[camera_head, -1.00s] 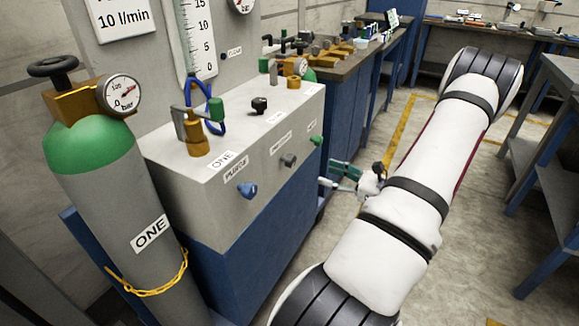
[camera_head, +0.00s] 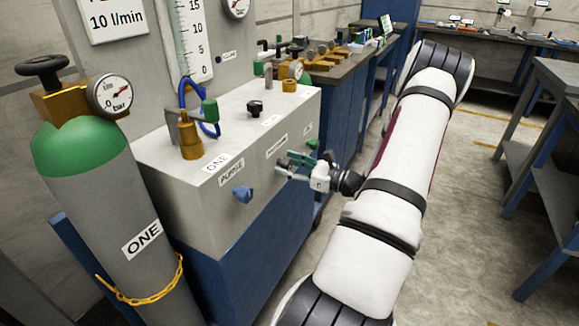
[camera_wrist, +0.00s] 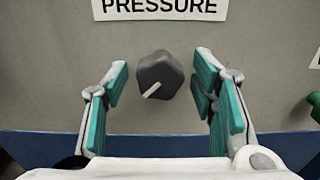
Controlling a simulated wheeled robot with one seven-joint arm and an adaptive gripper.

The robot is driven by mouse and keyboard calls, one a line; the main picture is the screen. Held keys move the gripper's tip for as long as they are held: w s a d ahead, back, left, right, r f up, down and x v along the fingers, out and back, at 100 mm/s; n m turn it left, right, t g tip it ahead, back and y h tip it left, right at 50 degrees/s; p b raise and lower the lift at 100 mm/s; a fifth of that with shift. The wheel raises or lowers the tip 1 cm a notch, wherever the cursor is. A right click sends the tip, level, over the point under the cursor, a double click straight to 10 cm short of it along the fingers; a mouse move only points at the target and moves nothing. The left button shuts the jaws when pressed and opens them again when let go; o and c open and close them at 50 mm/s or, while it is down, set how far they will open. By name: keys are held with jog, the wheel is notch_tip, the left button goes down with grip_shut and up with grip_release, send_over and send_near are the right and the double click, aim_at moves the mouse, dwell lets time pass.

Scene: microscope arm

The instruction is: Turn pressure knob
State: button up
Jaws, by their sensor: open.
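The pressure knob (camera_wrist: 160,76) is dark grey with a white pointer line aimed down and left. It sits on the grey panel under the PRESSURE label (camera_wrist: 160,8) in the wrist view. My gripper (camera_wrist: 160,92) is open, with one teal-padded finger on each side of the knob and a visible gap on both sides. In the head view my gripper (camera_head: 293,165) is at the front face of the grey box (camera_head: 225,165) and hides the pressure knob. I cannot tell how far the fingertips are from the panel.
A blue knob (camera_head: 242,194) sits left of my gripper under the PURGE label. A green knob (camera_wrist: 315,104) is at the right edge of the wrist view. A gas cylinder (camera_head: 105,215) stands at the left. A dark knob (camera_head: 255,108) is on the box top.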

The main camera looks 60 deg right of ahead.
jog(key=c, duration=1.1)
jog(key=shift+c, duration=0.2)
